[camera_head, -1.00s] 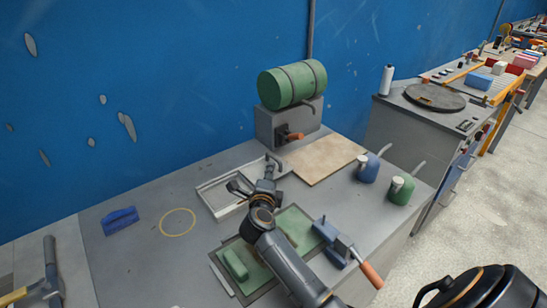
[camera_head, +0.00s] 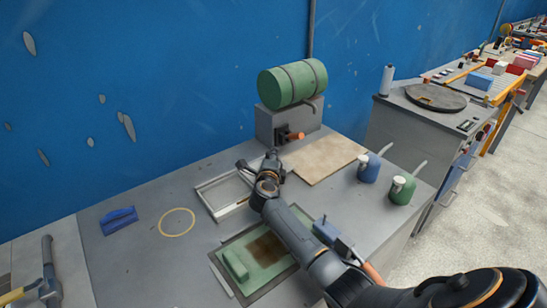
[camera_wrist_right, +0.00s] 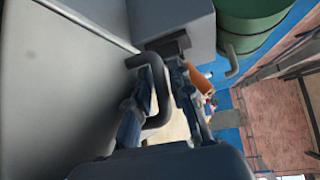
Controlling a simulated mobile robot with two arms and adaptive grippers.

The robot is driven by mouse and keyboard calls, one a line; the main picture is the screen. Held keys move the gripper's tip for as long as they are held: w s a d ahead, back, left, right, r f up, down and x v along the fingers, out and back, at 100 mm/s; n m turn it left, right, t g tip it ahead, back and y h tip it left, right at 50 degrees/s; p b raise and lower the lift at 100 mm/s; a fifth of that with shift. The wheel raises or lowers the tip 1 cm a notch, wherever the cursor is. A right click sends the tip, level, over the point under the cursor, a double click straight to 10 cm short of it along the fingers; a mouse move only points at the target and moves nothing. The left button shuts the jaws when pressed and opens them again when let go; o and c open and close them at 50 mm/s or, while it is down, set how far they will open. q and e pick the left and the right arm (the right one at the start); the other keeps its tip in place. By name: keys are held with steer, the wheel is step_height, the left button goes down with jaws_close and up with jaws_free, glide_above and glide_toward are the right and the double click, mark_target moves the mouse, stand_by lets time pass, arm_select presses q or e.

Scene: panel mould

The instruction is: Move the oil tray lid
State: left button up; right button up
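A shallow pale tray with a raised rim (camera_head: 204,204), which I take for the oil tray with its lid, lies on the bench in the head view. My right gripper (camera_head: 259,163) is over its far right end, close to the grey box. In the right wrist view a bent grey handle (camera_wrist_right: 163,108) passes between the spread fingers of my right gripper (camera_wrist_right: 164,68). A gap shows between the fingers, and I see no firm grip. The pale panel (camera_wrist_right: 50,75) fills the left of that view. My left gripper is not in view.
A grey box (camera_head: 268,122) with an orange-handled tap and a green drum (camera_head: 292,83) stands just behind. A tan board (camera_head: 325,158), blue jug (camera_head: 368,170) and green jug (camera_head: 401,188) are on the right. A green panel mould (camera_head: 285,268) lies in front.

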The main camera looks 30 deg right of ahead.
jaws_close()
steer(key=shift+a, duration=0.1)
steer(key=shift+a, duration=0.4)
steer(key=a, duration=0.4)
steer(key=a+p, duration=0.1)
steer(key=a, duration=0.4)
steer(key=s+a+p, duration=0.1)
steer(key=a, duration=0.4)
steer(key=shift+s+a+f, duration=0.1)
steer(key=shift+f, duration=0.05)
steer(key=shift+a, duration=0.1)
steer(key=shift+o, duration=1)
jaws_free()
steer(key=shift+a, duration=0.1)
